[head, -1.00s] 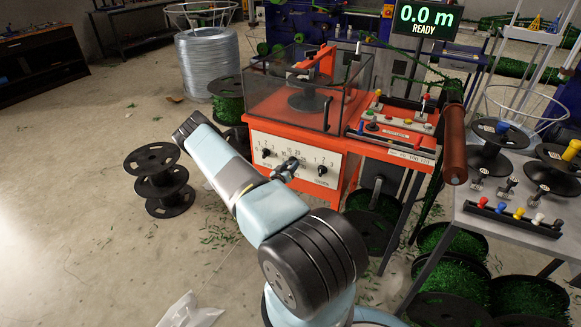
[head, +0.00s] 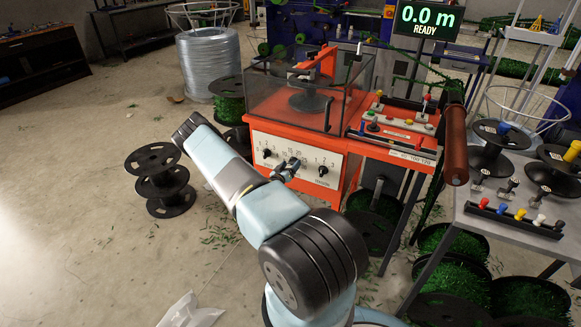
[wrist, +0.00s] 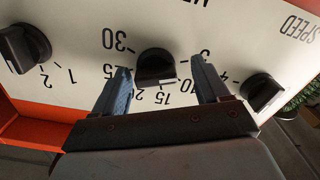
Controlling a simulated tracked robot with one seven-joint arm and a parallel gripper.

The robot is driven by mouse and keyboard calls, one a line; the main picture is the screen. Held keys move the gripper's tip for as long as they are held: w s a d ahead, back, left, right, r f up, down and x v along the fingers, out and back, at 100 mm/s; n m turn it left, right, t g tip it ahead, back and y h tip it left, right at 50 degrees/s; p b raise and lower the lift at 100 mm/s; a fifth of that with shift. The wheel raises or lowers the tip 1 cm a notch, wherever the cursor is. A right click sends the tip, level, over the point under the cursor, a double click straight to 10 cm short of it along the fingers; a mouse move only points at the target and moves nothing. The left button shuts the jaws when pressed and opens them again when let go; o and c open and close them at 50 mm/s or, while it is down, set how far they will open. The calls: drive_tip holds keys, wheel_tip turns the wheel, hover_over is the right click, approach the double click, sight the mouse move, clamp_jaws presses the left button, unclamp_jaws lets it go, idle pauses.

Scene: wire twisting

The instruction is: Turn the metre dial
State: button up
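The metre dial (wrist: 155,66) is the black middle knob on the white panel (wrist: 75,65), ringed by numbers such as 10, 15, 25 and 30. The panel appears upside down in the wrist view. My gripper (wrist: 160,72) is open, with one blue finger on each side of the dial. Gaps show between the fingers and the knob; I cannot tell how deep the fingers reach. In the head view my gripper (head: 290,166) is at the middle of the panel on the orange machine and hides the dial. The display (head: 427,20) reads 0.0 m, READY.
The speed dial (wrist: 261,90) and another black knob (wrist: 25,47) flank the middle dial closely. A clear guard box (head: 300,100) stands above the panel. Black spools (head: 158,180) stand at left, and a grey table (head: 510,215) is at right.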

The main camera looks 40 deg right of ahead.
drive_tip(key=shift+s, duration=0.1)
drive_tip(key=v, duration=1.3)
drive_tip(key=shift+a, duration=0.35)
drive_tip(key=shift+f, duration=0.1)
